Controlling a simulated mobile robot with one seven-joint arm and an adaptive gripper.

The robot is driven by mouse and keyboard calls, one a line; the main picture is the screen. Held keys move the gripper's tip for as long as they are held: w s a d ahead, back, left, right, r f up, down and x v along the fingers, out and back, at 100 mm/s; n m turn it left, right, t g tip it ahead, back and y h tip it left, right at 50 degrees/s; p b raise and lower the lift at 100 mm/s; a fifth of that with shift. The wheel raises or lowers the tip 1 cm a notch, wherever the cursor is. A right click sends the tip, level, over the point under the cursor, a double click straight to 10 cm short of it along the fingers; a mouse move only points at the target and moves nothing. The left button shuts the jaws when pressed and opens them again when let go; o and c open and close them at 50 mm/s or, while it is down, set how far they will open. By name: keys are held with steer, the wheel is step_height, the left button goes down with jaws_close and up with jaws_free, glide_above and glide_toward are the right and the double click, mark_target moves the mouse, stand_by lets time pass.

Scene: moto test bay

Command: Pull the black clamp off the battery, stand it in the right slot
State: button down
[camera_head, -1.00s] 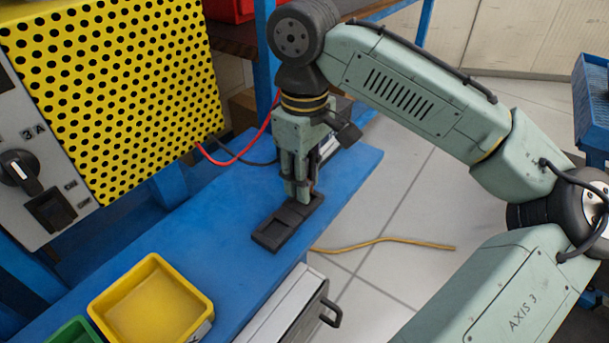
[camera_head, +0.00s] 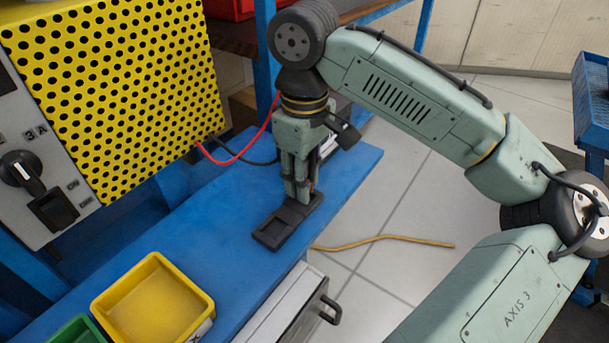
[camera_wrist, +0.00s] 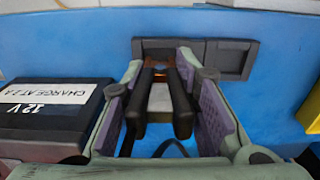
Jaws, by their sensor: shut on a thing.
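My gripper (camera_head: 298,194) points down and is low over the dark slotted holder (camera_head: 271,236) on the blue bench. In the wrist view, my gripper (camera_wrist: 161,105) is shut on the black clamp (camera_wrist: 136,112), its purple pads on either side of the handles. The clamp is upright, with a copper-coloured part at its lower end, at the picture-left slot of the holder (camera_wrist: 196,44). In the head view this is the far, right-hand slot; the other is empty. I cannot tell how deep the clamp sits. The black battery (camera_wrist: 48,112) with a 12V label is at left, apart from the clamp.
A yellow bin (camera_head: 113,302) and a green bin (camera_head: 76,331) stand at the near end of the blue bench (camera_head: 225,262). A yellow perforated panel (camera_head: 110,90) rises at left. Red and black cables (camera_head: 238,158) run behind my gripper.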

steer(key=shift+f+b, duration=0.35)
steer(key=shift+f, duration=0.5)
steer(key=c, duration=1.2)
jaws_free()
steer(key=shift+o, duration=0.2)
steer(key=shift+r, duration=0.1)
step_height(320, 180, up, 12)
steer(key=shift+f, duration=0.1)
